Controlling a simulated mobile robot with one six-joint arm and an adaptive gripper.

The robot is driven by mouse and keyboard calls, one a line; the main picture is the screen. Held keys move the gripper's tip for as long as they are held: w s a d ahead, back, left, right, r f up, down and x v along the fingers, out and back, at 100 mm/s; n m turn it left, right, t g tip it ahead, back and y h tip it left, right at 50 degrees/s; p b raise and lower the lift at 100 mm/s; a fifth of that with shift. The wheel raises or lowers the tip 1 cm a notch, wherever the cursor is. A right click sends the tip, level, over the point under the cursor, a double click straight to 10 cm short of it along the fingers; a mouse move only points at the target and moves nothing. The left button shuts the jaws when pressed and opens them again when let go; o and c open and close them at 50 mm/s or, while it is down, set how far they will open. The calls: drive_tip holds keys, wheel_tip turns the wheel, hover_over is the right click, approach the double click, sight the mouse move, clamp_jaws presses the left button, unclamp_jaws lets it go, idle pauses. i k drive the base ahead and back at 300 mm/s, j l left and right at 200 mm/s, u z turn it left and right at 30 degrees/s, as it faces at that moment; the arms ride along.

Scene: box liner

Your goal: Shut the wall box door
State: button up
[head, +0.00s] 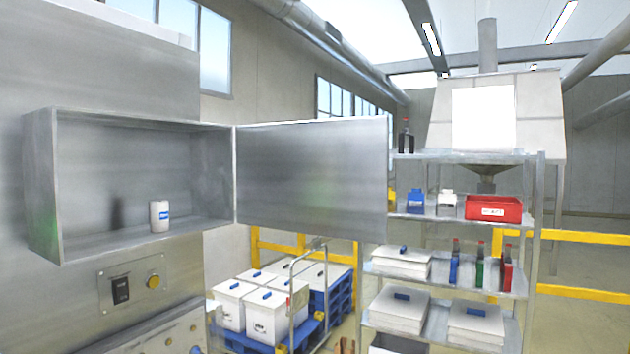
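The wall box (44,190) is an open grey metal box on the left, mounted on a grey metal panel. Its door (312,178) is a flat grey metal sheet hinged at the box's right edge. The door stands wide open, swung out to the right. A small white cylinder with a blue label (159,216) stands upright on the box floor, towards the right. My gripper is not in view.
Below the box is a control plate with a black switch (120,289) and a yellow button (153,281). White boxes on a blue pallet (271,348) stand behind and below the door. A metal shelf rack (531,230) with several items stands right of the door.

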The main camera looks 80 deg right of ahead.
sight(326, 178)
drive_tip(key=k+l, duration=0.15)
drive_tip(key=l, duration=0.3)
drive_tip(key=k+l, duration=0.2)
drive_tip(key=l, duration=0.2)
drive_tip(key=k+l+u, duration=0.1)
drive_tip(key=l, duration=0.35)
drive_tip(key=k+l, duration=0.2)
drive_tip(key=l, duration=0.2)
drive_tip(key=k+l+u, duration=0.1)
drive_tip(key=l, duration=0.35)
drive_tip(key=k+l, duration=0.5)
drive_tip(key=l, duration=0.3)
drive_tip(key=k+l+z, duration=0.15)
drive_tip(key=k+z, duration=0.15)
drive_tip(key=k, duration=0.3)
